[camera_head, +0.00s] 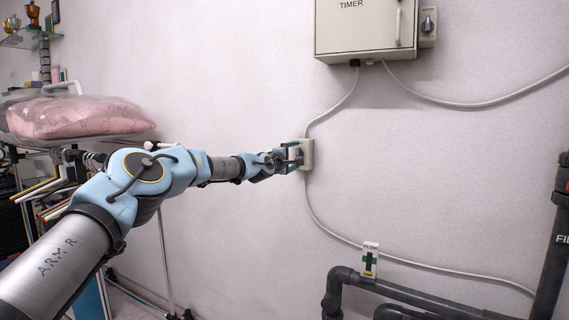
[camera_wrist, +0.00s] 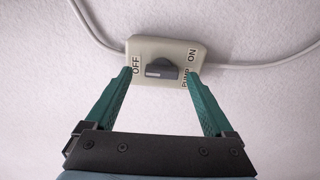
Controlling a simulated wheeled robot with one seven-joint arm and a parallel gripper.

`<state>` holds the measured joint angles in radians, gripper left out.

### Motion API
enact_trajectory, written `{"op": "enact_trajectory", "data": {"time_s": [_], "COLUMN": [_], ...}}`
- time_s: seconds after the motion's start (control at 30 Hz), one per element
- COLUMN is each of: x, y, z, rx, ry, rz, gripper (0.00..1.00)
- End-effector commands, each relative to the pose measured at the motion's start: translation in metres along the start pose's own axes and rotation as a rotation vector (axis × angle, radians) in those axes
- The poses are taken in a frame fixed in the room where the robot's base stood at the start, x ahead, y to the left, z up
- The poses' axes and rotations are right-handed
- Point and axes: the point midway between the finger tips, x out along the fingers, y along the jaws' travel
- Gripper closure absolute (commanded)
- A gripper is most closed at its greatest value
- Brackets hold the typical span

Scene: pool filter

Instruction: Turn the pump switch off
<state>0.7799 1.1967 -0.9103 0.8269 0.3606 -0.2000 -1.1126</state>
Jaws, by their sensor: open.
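The pump switch (camera_wrist: 180,52) is a small beige box on the wall, with OFF and ON labels, the word PUMP, and a dark knob (camera_wrist: 161,69) in its middle. The knob's light mark points toward the OFF side in the wrist view. My gripper (camera_wrist: 160,78) is open, with its green fingers on both sides of the knob; I cannot tell whether they touch it. In the head view, my gripper (camera_head: 290,157) is at the switch box (camera_head: 307,154) and partly hides it.
A timer box (camera_head: 360,28) with another rotary switch (camera_head: 428,24) hangs above. Grey cables (camera_head: 345,100) run along the wall from the pump switch. A shelf with a pink bag (camera_head: 75,116) stands left.

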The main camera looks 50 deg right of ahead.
Motion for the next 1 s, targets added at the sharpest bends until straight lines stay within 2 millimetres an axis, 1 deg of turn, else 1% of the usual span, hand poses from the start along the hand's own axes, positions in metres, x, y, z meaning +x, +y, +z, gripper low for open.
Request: {"op": "enact_trajectory", "data": {"time_s": [0.1, 0.4, 0.6, 0.8, 1.0], "x": [-0.015, -0.059, -0.083, -0.093, -0.094], "y": [-0.005, -0.004, -0.004, -0.003, -0.002], "z": [-0.003, -0.003, -0.003, -0.002, -0.002], "rx": [0.004, 0.003, 0.001, 0.0, 0.0], "ry": [0.004, 0.005, 0.005, 0.004, 0.005], "rz": [-0.005, -0.004, -0.004, -0.005, -0.004], "gripper": [0.12, 0.12, 0.12, 0.12, 0.12]}}
